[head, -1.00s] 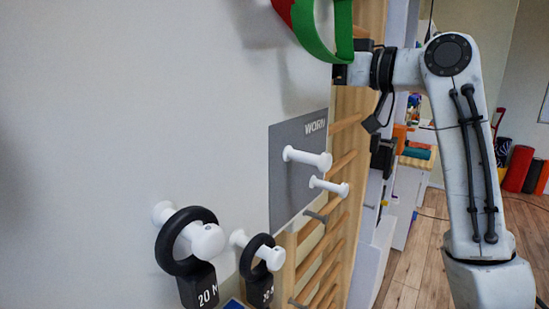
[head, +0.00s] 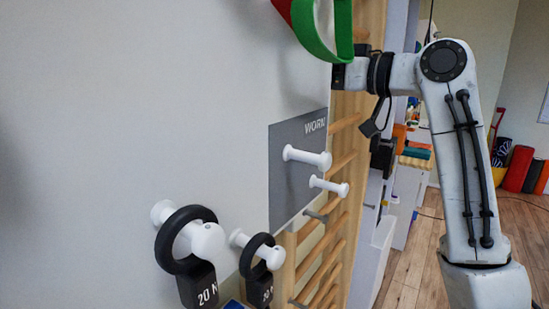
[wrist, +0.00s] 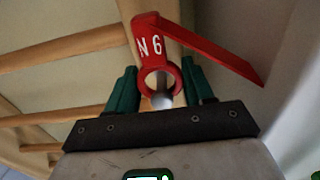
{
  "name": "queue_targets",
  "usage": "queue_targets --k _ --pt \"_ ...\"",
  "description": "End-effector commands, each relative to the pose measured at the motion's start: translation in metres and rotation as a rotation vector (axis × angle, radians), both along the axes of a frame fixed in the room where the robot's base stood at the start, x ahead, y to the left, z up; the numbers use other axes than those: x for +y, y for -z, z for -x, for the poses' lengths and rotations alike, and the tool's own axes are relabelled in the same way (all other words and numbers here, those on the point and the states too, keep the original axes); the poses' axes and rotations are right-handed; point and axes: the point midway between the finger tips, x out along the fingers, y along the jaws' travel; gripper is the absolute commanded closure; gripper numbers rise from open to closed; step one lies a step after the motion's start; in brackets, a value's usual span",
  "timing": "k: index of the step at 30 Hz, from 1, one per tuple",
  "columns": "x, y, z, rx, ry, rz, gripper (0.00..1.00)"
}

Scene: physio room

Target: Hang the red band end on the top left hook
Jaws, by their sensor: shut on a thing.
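The red band end (wrist: 149,48), marked "N 6", shows in the wrist view as a tab with a ring. The ring sits between the two green fingers of my gripper (wrist: 160,88), which is shut on it. A pale round thing (wrist: 161,101) shows through or behind the ring; I cannot tell whether the ring is around it. In the head view a red strip (head: 283,8) and a green band loop (head: 326,36) hang at the top edge, beside my wrist. The fingertips are hidden there. No top left hook can be made out with certainty.
Two white pegs (head: 307,158) stick out by a grey panel (head: 290,190) marked "WORN". Below left, white pegs carry black ring weights (head: 185,240). Wooden wall bars (head: 340,165) stand behind; they also cross the wrist view. The bare wall (head: 130,110) lies left.

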Motion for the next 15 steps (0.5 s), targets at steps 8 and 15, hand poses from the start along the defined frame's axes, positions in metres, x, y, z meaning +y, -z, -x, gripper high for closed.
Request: queue_targets --k 8,15 --pt "-0.0001 -0.0001 0.0001 0.000 0.000 0.000 0.25" --pt "0.0000 0.0000 0.0000 0.000 0.000 0.000 0.18"
